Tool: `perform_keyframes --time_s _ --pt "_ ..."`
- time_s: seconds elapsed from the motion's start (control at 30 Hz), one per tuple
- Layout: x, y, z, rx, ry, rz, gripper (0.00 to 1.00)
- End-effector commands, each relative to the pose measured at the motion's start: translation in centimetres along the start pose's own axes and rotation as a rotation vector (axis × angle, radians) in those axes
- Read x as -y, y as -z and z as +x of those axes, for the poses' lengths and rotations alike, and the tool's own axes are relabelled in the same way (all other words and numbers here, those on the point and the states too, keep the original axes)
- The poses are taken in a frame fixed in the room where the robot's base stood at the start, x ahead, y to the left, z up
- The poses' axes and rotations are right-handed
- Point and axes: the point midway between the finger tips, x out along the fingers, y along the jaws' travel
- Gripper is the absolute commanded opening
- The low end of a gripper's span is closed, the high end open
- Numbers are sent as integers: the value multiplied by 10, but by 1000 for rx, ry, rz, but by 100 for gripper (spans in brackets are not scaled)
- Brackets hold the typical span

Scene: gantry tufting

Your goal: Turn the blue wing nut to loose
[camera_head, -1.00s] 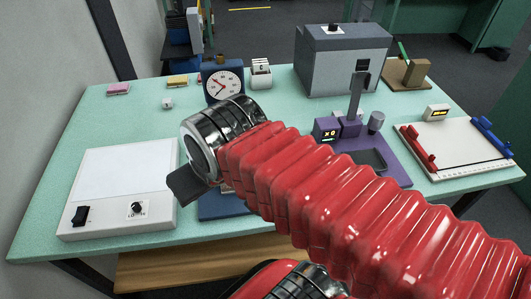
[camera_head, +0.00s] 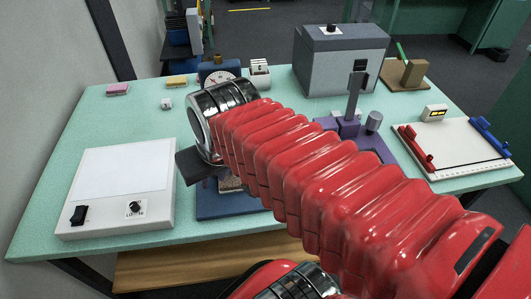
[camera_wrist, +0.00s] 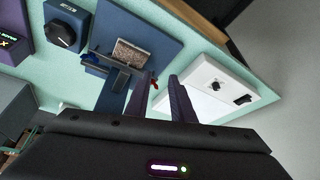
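My gripper (camera_wrist: 162,76) shows two dark fingers standing apart, with nothing held between them. In the head view only a dark part of it shows past my arm; its fingertips are hidden. A dark blue base (camera_head: 212,207) lies below it on the table, partly covered by my arm. In the wrist view this base (camera_wrist: 165,30) carries a blue stand (camera_wrist: 112,92) and a brown speckled block (camera_wrist: 131,54). A small red part (camera_wrist: 155,86) shows beside the left finger. I cannot make out a blue wing nut for sure.
A white panel box (camera_head: 122,170) with a switch and knob stands left. A blue dial gauge (camera_head: 214,68) is behind my arm. A blue box with a black knob (camera_wrist: 64,32) stands beside the base. A grey box (camera_head: 340,66) and a white board (camera_head: 455,150) are right.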

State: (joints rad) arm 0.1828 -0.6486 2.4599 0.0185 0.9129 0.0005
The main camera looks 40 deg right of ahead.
Motion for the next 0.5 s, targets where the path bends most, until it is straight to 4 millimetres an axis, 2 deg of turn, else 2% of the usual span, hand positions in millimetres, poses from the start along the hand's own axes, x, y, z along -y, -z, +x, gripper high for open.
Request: perform_keyframes --time_s 0.03,0.27,0.5 --pt "-12 3 3 19 -14 50 22" --pt "-62 16 13 100 -54 291 22" --pt "-117 26 19 184 -73 605 22"
